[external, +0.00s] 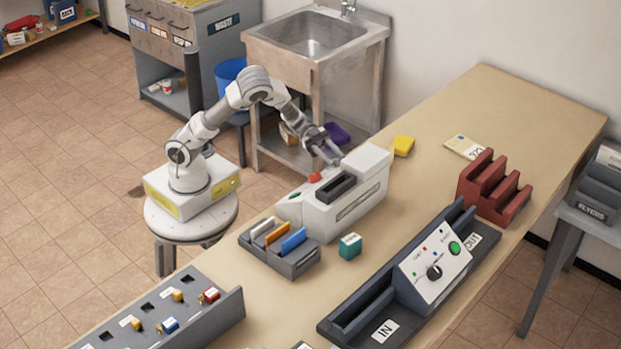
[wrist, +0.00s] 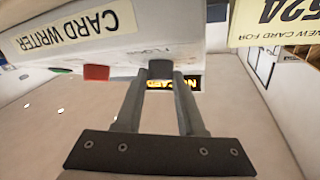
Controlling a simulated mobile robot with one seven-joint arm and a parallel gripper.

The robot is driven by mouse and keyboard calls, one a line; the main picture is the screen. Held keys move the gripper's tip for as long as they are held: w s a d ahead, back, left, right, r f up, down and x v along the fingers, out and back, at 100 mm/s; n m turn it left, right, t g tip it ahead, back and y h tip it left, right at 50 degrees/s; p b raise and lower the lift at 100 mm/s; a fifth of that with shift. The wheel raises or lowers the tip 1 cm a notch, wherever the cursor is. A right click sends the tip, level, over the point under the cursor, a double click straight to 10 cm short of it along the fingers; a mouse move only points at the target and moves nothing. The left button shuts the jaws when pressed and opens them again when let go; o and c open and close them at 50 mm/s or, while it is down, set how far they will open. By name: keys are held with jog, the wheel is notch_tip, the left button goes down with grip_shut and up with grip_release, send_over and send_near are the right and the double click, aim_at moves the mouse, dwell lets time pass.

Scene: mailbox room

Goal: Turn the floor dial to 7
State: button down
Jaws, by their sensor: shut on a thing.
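The white card writer (external: 372,184) stands on the long table, with a red button (external: 314,177), a green button (external: 295,195) and a dark slot on top. In the wrist view its CARD WRITER label (wrist: 68,32) is upside down. My gripper (wrist: 160,72) is shut on the dark floor dial (wrist: 160,68), one finger on each side. The dial's setting cannot be read. A display with yellow letters (wrist: 188,83), partly hidden by a finger, appears to read NO CARD. In the external view my gripper (external: 328,152) is at the writer's far end and the dial is hidden.
A card holder (external: 280,262) and a teal box (external: 350,246) are near the writer. A yellow block (external: 403,145), a paper note (external: 464,147) and a red rack (external: 490,190) lie farther right. A grey console (external: 432,268) is in front. A sink (external: 318,35) stands behind.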

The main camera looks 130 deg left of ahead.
jog(key=shift+w, duration=0.1)
jog(key=c, duration=0.5)
grip_release()
jog(key=v, duration=1.7)
jog(key=shift+r, duration=0.1)
